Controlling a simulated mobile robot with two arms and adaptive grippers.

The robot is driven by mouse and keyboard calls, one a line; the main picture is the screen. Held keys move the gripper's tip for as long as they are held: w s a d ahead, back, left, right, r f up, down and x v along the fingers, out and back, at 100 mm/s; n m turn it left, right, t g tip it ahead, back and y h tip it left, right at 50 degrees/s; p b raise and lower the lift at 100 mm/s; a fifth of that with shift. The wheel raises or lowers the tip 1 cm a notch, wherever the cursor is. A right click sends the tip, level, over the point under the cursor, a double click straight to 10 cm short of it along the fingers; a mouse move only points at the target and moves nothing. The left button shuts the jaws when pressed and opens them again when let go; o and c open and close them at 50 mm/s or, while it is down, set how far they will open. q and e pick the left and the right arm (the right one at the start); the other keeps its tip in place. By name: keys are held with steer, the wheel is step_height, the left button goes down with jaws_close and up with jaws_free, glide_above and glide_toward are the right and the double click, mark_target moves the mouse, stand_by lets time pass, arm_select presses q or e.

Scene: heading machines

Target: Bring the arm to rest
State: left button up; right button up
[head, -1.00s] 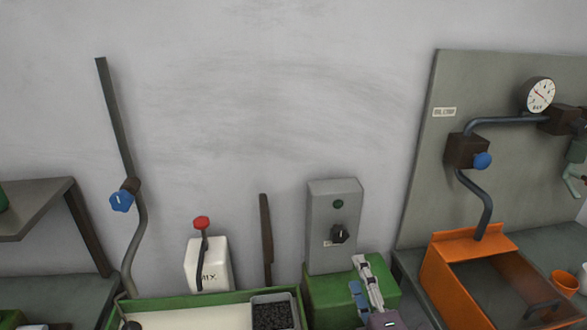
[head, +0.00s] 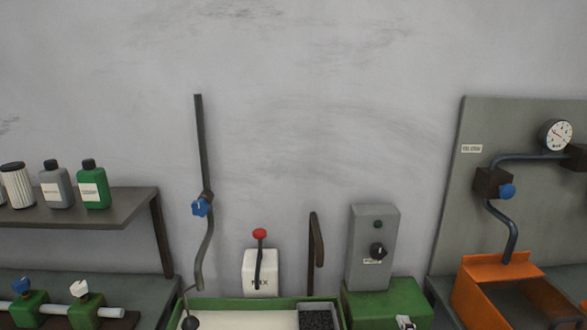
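Neither of my grippers shows clearly in the head view, and no arm of mine can be made out. A small white piece (head: 405,322) shows at the bottom edge in front of the green machine base (head: 385,298); I cannot tell what it belongs to.
A white box with a red-knobbed lever (head: 260,272) stands behind the green-rimmed tray (head: 250,302). A pipe with a blue valve (head: 202,206) rises beside it. A shelf (head: 120,207) with bottles is left. An orange bin (head: 495,265) and gauge (head: 556,135) are right.

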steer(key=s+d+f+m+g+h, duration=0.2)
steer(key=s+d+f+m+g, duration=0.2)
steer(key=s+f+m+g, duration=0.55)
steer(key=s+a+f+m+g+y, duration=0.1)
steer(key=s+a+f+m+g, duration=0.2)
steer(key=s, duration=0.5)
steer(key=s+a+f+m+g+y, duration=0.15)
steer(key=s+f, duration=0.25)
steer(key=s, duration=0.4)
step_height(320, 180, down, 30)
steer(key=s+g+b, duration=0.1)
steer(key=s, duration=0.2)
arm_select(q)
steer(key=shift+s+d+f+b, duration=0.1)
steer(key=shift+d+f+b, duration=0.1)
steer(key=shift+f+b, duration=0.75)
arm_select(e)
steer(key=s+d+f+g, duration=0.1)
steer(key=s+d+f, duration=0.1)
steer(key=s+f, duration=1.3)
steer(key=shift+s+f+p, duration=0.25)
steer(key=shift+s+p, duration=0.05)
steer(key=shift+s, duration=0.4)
